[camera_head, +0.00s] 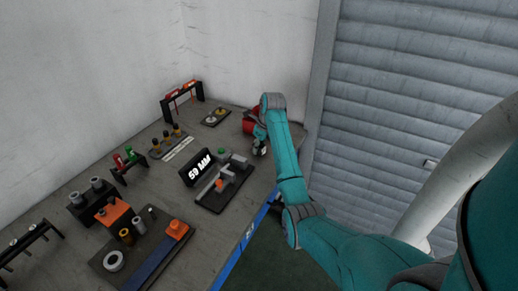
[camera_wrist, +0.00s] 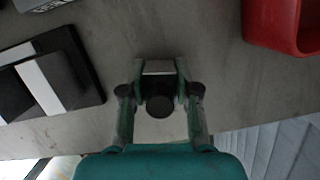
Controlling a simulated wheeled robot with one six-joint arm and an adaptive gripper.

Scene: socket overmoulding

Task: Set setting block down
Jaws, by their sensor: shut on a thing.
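My gripper (camera_head: 259,147) is over the right end of the bench in the head view, close to its right edge. In the wrist view my gripper (camera_wrist: 159,75) points at the grey bench top, its two fingers shut on a small grey block, the setting block (camera_wrist: 158,67). A dark round part shows just below the block, between the fingers. In the head view the block is too small to make out clearly. I cannot tell whether its underside touches the bench.
A red bin (camera_wrist: 285,28) stands right of my gripper in the wrist view; it also shows in the head view (camera_head: 248,122). Bare bench lies between.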

